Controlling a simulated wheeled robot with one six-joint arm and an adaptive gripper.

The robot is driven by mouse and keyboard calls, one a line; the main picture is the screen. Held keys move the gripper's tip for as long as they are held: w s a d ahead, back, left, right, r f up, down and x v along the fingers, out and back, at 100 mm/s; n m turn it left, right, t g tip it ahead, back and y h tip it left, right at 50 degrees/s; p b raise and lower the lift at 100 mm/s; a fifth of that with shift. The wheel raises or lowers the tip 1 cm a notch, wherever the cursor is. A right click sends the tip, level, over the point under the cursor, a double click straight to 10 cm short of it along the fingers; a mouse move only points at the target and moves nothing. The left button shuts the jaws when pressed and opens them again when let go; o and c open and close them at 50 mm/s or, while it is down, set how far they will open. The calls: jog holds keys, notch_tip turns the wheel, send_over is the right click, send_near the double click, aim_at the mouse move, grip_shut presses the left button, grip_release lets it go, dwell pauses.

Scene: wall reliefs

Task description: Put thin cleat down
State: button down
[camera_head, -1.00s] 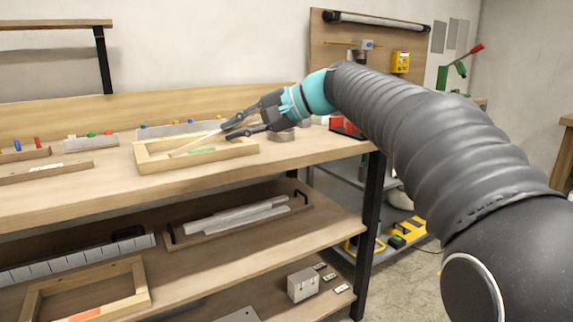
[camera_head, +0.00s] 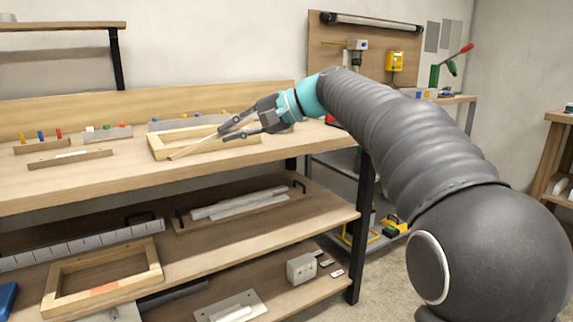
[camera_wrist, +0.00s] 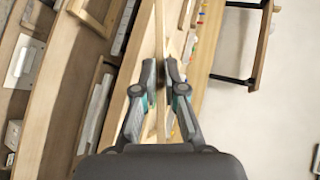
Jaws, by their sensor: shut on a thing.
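The thin cleat (camera_head: 192,149) is a slim, pale wooden strip. My gripper (camera_head: 223,133) is shut on it near one end, and the cleat slants down to the left from the fingertips. It passes over a wooden frame (camera_head: 158,149) on the workbench, and its far end shows near the frame's front edge. I cannot tell whether it touches the frame. In the wrist view the cleat (camera_wrist: 158,30) runs up from between the fingers of my gripper (camera_wrist: 160,75). The fingers hide part of it.
The workbench top (camera_head: 90,184) is clear in front of the frame. Wooden holders with coloured pieces (camera_head: 42,146) and a slim wooden rail (camera_head: 70,159) lie to the left. The lower shelf holds another wooden frame (camera_head: 150,255) and grey bars (camera_head: 240,203).

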jog(key=w+d+f+m+t+h, duration=0.1)
jog(key=w+d+f+m+t, duration=0.15)
jog(key=d+f, duration=0.4)
jog(key=w+d+f+m+t+h, duration=0.1)
jog(key=w+d+f+m+t, duration=0.15)
jog(key=f, duration=0.65)
jog(key=w+d+f+m+t+h, duration=0.1)
jog(key=w+d+f+m+t, duration=0.15)
jog(key=d+f, duration=0.4)
jog(key=s+d+f+m+t+h, duration=0.2)
jog(key=s+d+f+m+h, duration=0.15)
jog(key=d+f, duration=0.65)
jog(key=s+d+f+m+t+h, duration=0.1)
jog(key=s+d+f+m+h, duration=0.2)
jog(key=d+f, duration=0.75)
jog(key=a+n+p, duration=0.1)
jog(key=a+p, duration=0.1)
jog(key=a, duration=0.7)
jog(key=shift+w+r, duration=0.25)
